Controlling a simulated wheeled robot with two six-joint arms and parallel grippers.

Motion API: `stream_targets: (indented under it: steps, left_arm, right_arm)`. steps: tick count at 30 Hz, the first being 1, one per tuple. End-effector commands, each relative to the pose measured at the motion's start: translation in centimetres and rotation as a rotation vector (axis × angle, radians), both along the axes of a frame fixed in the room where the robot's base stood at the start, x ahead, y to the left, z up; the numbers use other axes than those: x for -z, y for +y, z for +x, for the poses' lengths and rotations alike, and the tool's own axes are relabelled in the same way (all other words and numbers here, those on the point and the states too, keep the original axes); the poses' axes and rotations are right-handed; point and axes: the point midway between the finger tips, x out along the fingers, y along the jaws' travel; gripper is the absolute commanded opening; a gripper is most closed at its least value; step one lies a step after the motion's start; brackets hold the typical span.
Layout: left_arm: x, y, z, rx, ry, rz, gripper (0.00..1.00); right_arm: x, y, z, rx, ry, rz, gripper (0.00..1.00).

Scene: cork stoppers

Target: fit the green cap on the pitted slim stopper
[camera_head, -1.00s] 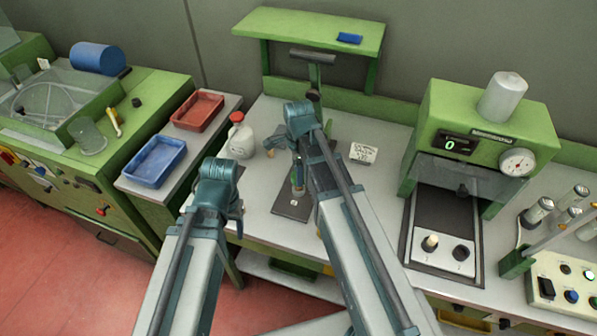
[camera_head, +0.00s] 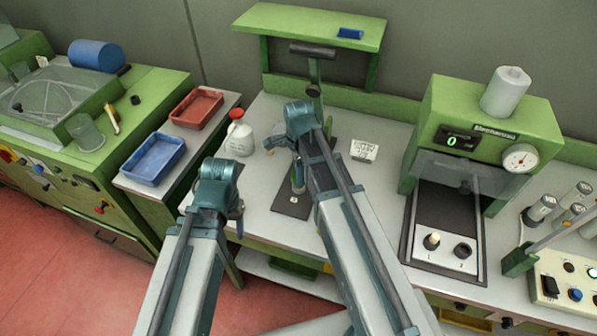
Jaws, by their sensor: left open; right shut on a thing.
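My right gripper (camera_head: 298,178) points down over the dark plate (camera_head: 291,208) of a hand press at the middle of the bench. My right forearm and wrist hide much of it, and what it is shut on is too small and covered to make out. My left gripper (camera_head: 237,218) is open at the bench's front edge, left of the plate, with nothing seen in it. A pale stopper (camera_head: 432,240) stands upright in the tester at the right. I cannot tell whether it is slim or pitted. I cannot make out the green cap.
A white bottle with a red cap (camera_head: 238,137) stands left of the press. A blue tray (camera_head: 154,158) and a red tray (camera_head: 197,108) lie further left. The green tester (camera_head: 486,130) bounds the right. A green shelf (camera_head: 310,30) overhangs the back.

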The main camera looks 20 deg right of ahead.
Motion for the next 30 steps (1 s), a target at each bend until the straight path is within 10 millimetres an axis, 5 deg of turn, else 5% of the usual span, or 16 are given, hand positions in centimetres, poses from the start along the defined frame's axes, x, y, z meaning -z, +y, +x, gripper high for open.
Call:
stream_targets:
  steps: [30]
  left_arm:
    - [0.73,0.00,0.00,0.000,0.000,0.000,0.59]
  right_arm:
    - [0.73,0.00,0.00,0.000,0.000,0.000,0.07]
